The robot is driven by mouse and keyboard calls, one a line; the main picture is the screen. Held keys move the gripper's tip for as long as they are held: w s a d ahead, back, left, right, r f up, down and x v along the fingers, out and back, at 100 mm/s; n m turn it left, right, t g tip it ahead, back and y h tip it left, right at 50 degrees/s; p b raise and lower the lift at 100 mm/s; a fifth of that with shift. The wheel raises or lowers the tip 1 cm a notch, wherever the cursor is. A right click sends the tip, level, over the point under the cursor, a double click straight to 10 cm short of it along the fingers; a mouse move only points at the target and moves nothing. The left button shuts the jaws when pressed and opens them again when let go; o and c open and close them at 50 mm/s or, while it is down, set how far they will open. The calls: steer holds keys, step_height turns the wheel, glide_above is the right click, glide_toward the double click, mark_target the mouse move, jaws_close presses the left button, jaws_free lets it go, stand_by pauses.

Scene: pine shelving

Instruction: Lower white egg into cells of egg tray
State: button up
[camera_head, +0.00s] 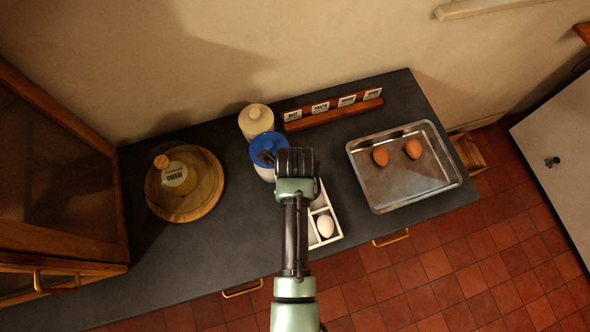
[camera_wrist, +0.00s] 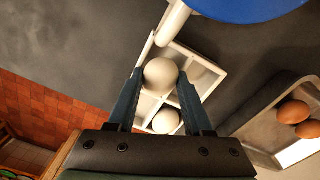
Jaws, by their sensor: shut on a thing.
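The white egg tray (camera_wrist: 204,62) is a divided box with square cells; the head view shows only its right part (camera_head: 339,226), as my arm covers the rest. My gripper (camera_wrist: 160,76) is shut on a white egg (camera_wrist: 160,73), one dark finger on each side. The held egg is over the tray's cells; I cannot tell how far above or whether it touches. A second white egg (camera_wrist: 166,121) sits in a near cell, and shows in the head view (camera_head: 325,225). The gripper and held egg are hidden in the head view.
A metal tray (camera_head: 448,185) with two brown eggs (camera_head: 413,149) lies to the right. A blue-topped container (camera_head: 262,143) and a cream jar (camera_head: 256,118) stand close behind. A cheese board (camera_head: 208,201) is left. A label rack (camera_head: 332,112) is at the back.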

steer(key=o, duration=0.9)
steer(key=shift+c, duration=0.2)
step_height(320, 180, up, 13)
